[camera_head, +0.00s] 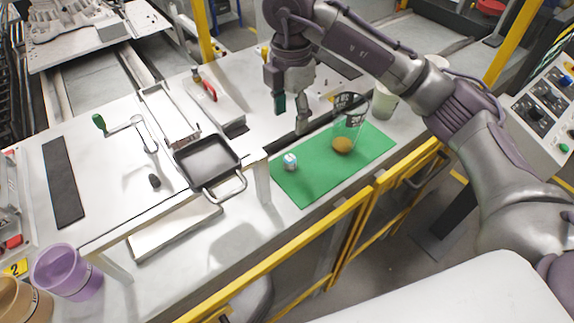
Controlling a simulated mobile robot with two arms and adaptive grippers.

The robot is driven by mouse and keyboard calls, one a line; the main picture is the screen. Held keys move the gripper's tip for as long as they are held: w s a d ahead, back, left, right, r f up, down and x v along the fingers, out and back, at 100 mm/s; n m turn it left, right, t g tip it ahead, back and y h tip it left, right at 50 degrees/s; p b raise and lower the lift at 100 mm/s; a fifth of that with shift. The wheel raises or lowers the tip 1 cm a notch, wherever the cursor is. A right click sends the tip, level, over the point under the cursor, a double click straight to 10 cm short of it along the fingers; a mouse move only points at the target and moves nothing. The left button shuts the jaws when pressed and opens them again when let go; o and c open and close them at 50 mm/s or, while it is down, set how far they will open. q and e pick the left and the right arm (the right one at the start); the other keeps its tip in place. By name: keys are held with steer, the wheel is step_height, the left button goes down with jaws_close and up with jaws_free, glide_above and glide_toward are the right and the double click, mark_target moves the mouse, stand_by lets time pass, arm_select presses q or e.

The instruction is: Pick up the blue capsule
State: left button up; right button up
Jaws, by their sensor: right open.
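A small blue-and-white rounded object (290,161), which looks like the blue capsule, rests near the left end of the green mat (310,182). My right gripper (291,115) hangs above the worktop, behind the capsule in the picture. Its fingers point down and stand apart, with nothing between them. It does not touch the capsule. My left gripper is not in view.
A clear glass (351,112) and a brown round object (342,145) are on the mat, right of the capsule. A white cup (383,104) stands beyond. A black square pan (207,162) lies left. A yellow rail (290,257) runs along the front.

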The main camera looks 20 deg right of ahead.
steer(key=f, duration=0.1)
steer(key=p, duration=0.2)
glide_above(289, 168)
step_height(289, 168, down, 7)
steer(key=shift+d+f, duration=0.1)
steer(key=shift+d, duration=0.05)
steer(key=shift+f, duration=0.2)
steer(key=f+p, duration=0.2)
steer(key=f, duration=0.2)
steer(key=shift+a+f+p, duration=0.2)
steer(key=shift+p, duration=0.2)
steer(key=shift+f, duration=0.2)
steer(key=c, duration=1)
